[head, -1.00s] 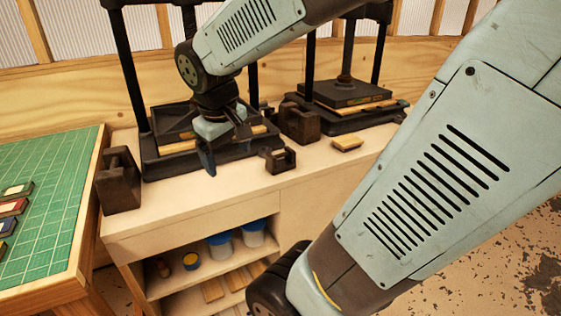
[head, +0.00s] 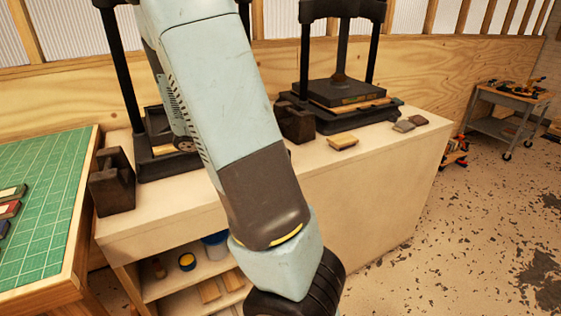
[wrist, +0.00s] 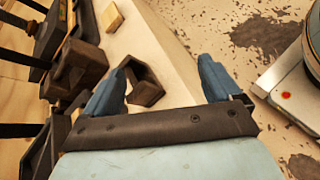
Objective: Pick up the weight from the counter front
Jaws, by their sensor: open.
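The small dark weight (wrist: 148,92), a block with a recessed handle, sits on the pale counter (wrist: 152,42) near its front edge in the wrist view. My gripper (wrist: 160,66) is open, with two blue fingers pointing over the counter. The weight shows between the fingers, close to the left one, which covers part of it. I cannot tell the height of the fingers above it. The gripper holds nothing. In the head view my arm hides both the gripper and this weight.
Larger dark weights stand at the counter's left end (head: 111,182) and beside the right press (head: 294,122). A small wooden block (head: 342,142) and grey pieces (head: 404,125) lie to the right. The green cutting mat (head: 40,205) is left. Bare counter lies along the front.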

